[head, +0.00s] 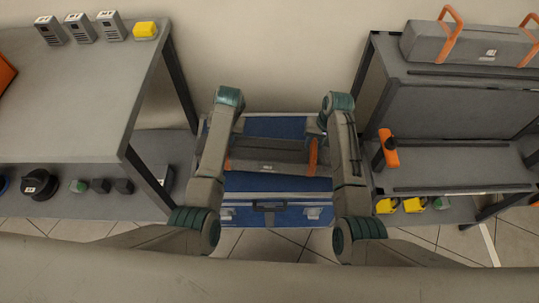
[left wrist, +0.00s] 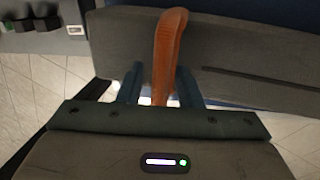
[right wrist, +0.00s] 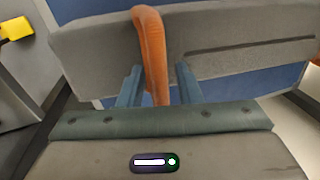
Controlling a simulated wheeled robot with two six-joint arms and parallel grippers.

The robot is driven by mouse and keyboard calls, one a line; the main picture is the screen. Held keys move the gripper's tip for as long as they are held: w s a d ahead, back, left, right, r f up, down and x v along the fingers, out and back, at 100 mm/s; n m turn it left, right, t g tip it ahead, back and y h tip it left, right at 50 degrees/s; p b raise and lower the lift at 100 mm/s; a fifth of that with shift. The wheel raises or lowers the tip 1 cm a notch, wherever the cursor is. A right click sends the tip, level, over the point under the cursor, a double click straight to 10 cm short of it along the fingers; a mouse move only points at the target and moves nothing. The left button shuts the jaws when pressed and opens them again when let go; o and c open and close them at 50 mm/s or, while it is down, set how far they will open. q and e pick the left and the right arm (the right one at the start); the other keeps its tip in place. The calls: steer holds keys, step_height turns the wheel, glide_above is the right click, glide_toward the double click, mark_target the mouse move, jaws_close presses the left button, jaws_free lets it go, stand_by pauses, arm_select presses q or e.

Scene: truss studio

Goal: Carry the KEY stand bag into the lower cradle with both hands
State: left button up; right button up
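A long grey bag (head: 268,155) with orange handles lies across a blue case, between my two arms in the head view. A small light label shows on its side, too small to read. My left gripper (left wrist: 162,88) is open, with one orange handle (left wrist: 167,50) between its apart fingers. My right gripper (right wrist: 161,87) is also open around the other handle (right wrist: 151,45), with a gap beside it. The rack at right has a lower shelf (head: 455,168) with dark rails, probably the lower cradle.
A similar grey bag (head: 470,46) with orange handles lies on the rack's upper level. An orange object with a black knob (head: 388,150) sits at the rack's left edge. The blue case (head: 275,188) stands on the floor. A grey table (head: 75,90) stands at left.

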arm_select(q)
jaws_close()
arm_select(e)
jaws_close()
steer(key=shift+r, duration=0.1)
stand_by(0.8)
